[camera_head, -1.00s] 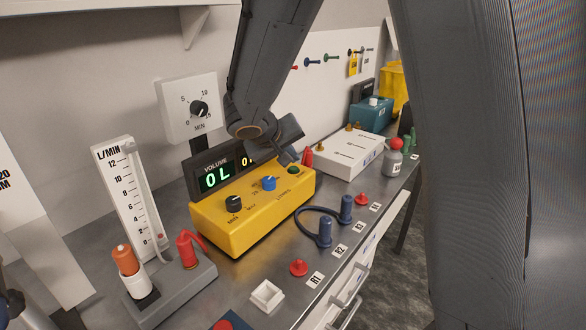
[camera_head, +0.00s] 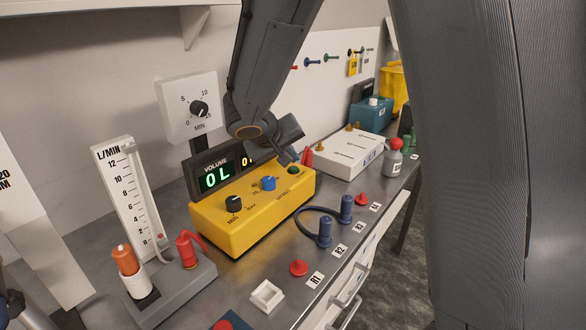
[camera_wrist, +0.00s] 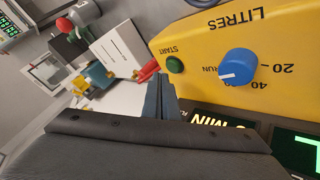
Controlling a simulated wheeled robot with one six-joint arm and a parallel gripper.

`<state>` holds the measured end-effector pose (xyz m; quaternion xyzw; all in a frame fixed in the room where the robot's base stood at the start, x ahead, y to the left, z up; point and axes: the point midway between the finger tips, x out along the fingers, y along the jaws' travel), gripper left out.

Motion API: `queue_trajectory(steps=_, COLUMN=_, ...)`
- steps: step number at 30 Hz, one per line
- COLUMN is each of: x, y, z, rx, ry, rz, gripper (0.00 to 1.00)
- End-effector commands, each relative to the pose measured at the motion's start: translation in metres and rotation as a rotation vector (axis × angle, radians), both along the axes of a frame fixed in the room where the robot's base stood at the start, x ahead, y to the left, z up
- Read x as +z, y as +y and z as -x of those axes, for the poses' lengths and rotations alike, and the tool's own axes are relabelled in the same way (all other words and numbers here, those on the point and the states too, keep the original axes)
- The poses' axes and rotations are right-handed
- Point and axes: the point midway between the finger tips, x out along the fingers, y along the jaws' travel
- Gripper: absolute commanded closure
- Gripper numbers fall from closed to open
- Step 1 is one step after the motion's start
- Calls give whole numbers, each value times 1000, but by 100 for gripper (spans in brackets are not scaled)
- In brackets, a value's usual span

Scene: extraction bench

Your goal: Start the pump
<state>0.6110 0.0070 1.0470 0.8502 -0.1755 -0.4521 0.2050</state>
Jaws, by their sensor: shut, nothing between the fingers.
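The yellow pump box (camera_head: 245,218) stands on the metal bench. It carries a green START button (camera_head: 293,170), a blue knob (camera_head: 269,183) marked in litres and a dark knob (camera_head: 233,203). A display (camera_head: 215,178) behind it reads "0 L" under VOLUME. My gripper (camera_head: 296,160) is shut and empty, just above and behind the green button. In the wrist view my shut fingertips (camera_wrist: 161,82) are close to the green button (camera_wrist: 175,65), a little to its left; I cannot tell whether they touch. The blue knob (camera_wrist: 238,67) is right of it.
A flow meter (camera_head: 131,192) with orange and red fittings stands at left. A timer dial (camera_head: 198,109) is on the wall.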

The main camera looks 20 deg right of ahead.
Motion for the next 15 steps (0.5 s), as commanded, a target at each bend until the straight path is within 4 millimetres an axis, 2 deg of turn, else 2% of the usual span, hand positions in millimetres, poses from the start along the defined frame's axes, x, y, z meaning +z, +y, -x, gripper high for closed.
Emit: queue_trajectory(steps=15, x=-8, y=0, z=-1, rx=1, ry=-1, rz=0, gripper=100)
